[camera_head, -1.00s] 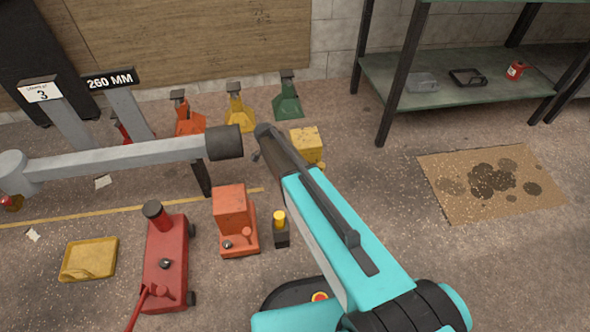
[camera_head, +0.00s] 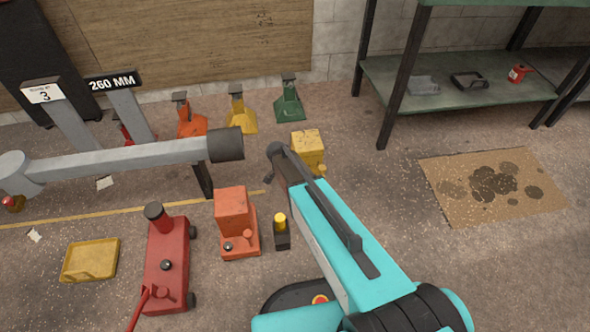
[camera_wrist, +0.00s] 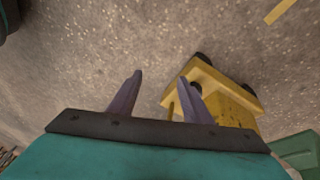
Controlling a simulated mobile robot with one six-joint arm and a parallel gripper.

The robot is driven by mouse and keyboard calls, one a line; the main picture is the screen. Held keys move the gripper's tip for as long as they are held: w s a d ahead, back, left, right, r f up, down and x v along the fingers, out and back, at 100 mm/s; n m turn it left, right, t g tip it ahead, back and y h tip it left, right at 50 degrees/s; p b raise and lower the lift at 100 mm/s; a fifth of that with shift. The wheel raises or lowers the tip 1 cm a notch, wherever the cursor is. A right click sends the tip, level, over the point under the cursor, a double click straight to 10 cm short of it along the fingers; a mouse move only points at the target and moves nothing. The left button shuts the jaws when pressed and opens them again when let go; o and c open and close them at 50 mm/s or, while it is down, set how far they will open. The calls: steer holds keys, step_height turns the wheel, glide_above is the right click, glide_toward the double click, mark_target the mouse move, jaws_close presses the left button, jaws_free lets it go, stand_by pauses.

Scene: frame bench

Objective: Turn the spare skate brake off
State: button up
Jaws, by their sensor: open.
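A yellow wheeled skate (camera_head: 307,145) stands on the floor just beyond my arm in the head view. Its yellow body and dark wheels also show at right of centre in the wrist view (camera_wrist: 233,105). A thin yellow upright, perhaps its brake lever, is partly hidden near the right finger. My gripper (camera_wrist: 160,80) is open, with bare floor between its fingertips and the skate close by its right finger. The fingers are hidden behind my arm in the head view. An orange unit (camera_head: 232,212) with a dark knob and small lever stands left of my arm. No label marks which one is spare.
A grey beam (camera_head: 120,162) with a dark end crosses at left. A red jack (camera_head: 166,250), a yellow tray (camera_head: 90,260) and a small yellow-topped black block (camera_head: 281,236) stand nearby. Several coloured stands line the wall. Floor at right around the cardboard (camera_head: 455,207) is open.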

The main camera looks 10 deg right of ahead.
steer(key=s+f+n+g+y, duration=0.1)
steer(key=s+n, duration=0.3)
steer(key=s, duration=0.7)
steer(key=s+d+f+n+g+y, duration=0.1)
steer(key=s+f+n, duration=0.3)
steer(key=s, duration=0.8)
steer(key=s+f+n+g+y, duration=0.1)
steer(key=s+n, duration=0.4)
steer(key=s, duration=0.6)
steer(key=shift+s+d+f+n+g+y, duration=0.2)
steer(key=shift+f+g, duration=0.1)
steer(key=shift+f, duration=0.3)
steer(key=shift+s+d+f+n+g+y, duration=0.1)
steer(key=shift+f+n+g+y, duration=0.15)
steer(key=shift+f, duration=0.3)
steer(key=shift+c, duration=0.3)
